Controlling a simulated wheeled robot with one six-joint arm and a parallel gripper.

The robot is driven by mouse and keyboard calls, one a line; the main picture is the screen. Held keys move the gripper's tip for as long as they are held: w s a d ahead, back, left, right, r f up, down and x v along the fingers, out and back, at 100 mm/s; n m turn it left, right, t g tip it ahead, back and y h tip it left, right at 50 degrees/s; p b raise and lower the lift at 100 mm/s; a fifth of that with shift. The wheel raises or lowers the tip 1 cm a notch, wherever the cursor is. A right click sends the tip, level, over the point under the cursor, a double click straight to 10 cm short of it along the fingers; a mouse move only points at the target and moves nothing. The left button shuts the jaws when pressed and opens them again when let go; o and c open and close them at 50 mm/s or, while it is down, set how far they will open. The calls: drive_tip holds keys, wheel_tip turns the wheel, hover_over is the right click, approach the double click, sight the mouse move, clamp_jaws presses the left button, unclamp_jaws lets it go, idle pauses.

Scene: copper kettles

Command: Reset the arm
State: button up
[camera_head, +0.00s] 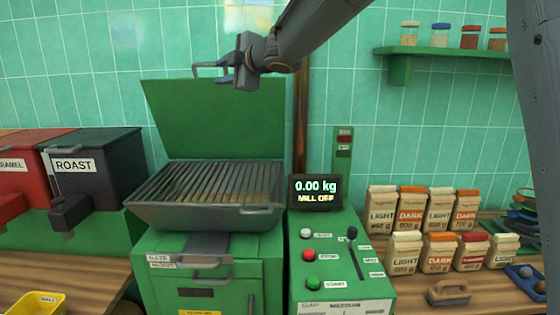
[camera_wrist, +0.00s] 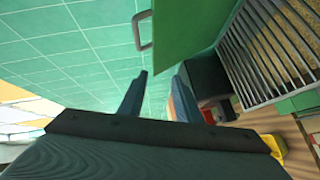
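My gripper (camera_head: 223,69) hangs at the upper middle of the head view, in front of the raised lid's top edge. The green lid (camera_head: 215,120) stands open behind the grate. Its metal handle (camera_head: 208,68) is close to my fingers in the head view. In the wrist view the handle (camera_wrist: 143,30) lies beyond the fingertips and not between them. My arm comes in from the upper right.
Below the lid is a slatted metal grate (camera_head: 205,190). A scale display (camera_head: 315,191) reads 0.00 kg and MILL OFF, above a control box (camera_head: 335,260). Red and black bins, the latter labelled ROAST (camera_head: 95,165), stand left. Labelled bags (camera_head: 410,210) and a wall shelf (camera_head: 450,51) are right.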

drive_tip(key=s+d+f+m+g+h+b, duration=0.1)
drive_tip(key=s+d+f+m+h+b, duration=0.2)
drive_tip(key=d+f+m, duration=0.7)
drive_tip(key=s+d+f+m+g+h+b, duration=0.1)
drive_tip(key=s+d+f+m+h, duration=0.35)
drive_tip(key=d+f, duration=1.05)
drive_tip(key=s+d+f+m+g+h+b, duration=0.1)
drive_tip(key=s+d+f+m+g, duration=0.2)
drive_tip(key=s+f, duration=0.5)
drive_tip(key=s+d+f+m+g+h+b, duration=0.1)
drive_tip(key=s+d+f+m+g, duration=0.1)
drive_tip(key=s+f, duration=0.6)
drive_tip(key=s+d+f+m+g+h+b, duration=0.1)
drive_tip(key=s+d+f+m+g, duration=0.2)
drive_tip(key=s+f, duration=0.6)
drive_tip(key=shift+s+d+m+g+b, duration=0.3)
drive_tip(key=shift+s+d+m+b, duration=0.15)
drive_tip(key=shift+s+d, duration=0.3)
drive_tip(key=shift+w+a+f, duration=0.1)
